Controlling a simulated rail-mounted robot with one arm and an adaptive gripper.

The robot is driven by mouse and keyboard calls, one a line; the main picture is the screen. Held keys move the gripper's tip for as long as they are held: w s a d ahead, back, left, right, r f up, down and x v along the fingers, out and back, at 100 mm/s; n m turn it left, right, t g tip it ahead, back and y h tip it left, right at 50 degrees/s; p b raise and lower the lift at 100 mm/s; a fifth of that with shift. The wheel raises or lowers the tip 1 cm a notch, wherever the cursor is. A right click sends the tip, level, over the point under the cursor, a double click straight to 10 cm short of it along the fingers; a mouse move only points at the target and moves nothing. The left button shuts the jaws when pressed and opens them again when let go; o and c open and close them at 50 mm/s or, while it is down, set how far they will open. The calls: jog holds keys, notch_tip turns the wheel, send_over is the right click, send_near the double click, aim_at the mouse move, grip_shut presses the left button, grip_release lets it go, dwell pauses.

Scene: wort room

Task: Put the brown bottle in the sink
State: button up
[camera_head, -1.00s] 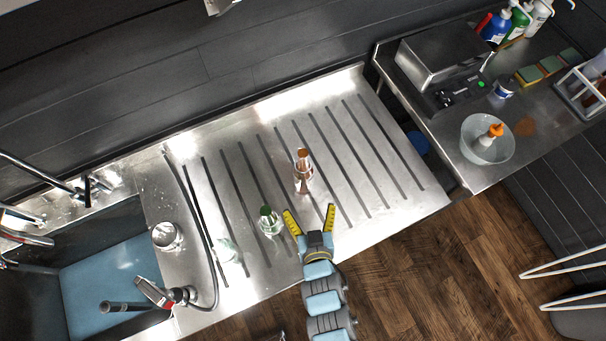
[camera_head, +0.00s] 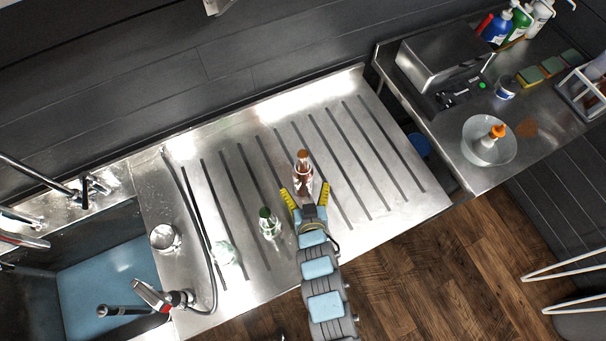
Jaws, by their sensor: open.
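The brown bottle (camera_head: 303,174) stands on the grooved steel drainboard (camera_head: 350,165), its brown top facing up. My gripper (camera_head: 305,190) is open, with its two yellow-marked fingers pointing toward the bottle's lower part. The bottle's base appears at or between the fingertips; I cannot tell whether they touch it. The sink (camera_head: 110,272) has a blue basin and lies at the lower left.
A clear bottle with a green top (camera_head: 268,222) stands just left of my gripper. A pale glass item (camera_head: 224,252) and a metal cup (camera_head: 165,237) are farther left. A spray hose (camera_head: 211,270) runs beside the sink. The drainboard's right side is clear.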

aim_at(304, 184)
jog(key=shift+p+x, duration=0.6)
jog(key=shift+x, duration=2.25)
jog(key=shift+d+r, duration=0.1)
jog(key=c, duration=1.3)
jog(key=shift+c, duration=0.2)
